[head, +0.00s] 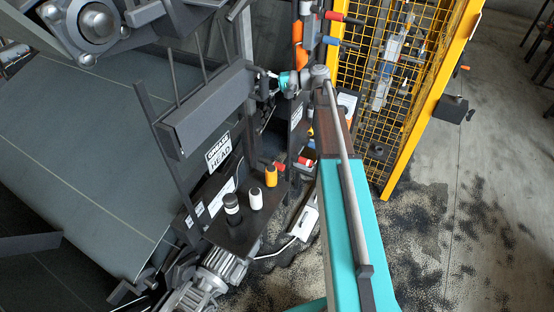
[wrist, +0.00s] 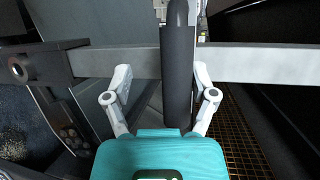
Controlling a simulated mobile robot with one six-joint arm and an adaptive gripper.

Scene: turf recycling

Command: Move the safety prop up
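The safety prop is not labelled. A dark, upright cylindrical bar (wrist: 177,85) in the wrist view may be it, but I cannot tell for sure. It stands in front of a horizontal grey metal bar (wrist: 115,62). My gripper (wrist: 161,75) has its two pale fingers apart, one on each side of the dark bar. The right finger is close to it, and a clear gap shows on the left. In the head view my gripper (head: 262,84) is small and partly hidden by my arm, close to the right end of a dark grey beam (head: 208,108).
A yellow mesh guard (head: 400,90) stands to the right of my arm. A motor (head: 218,268) sits lower left. A wide dark belt (head: 70,150) fills the left. Open floor (head: 480,220) lies right.

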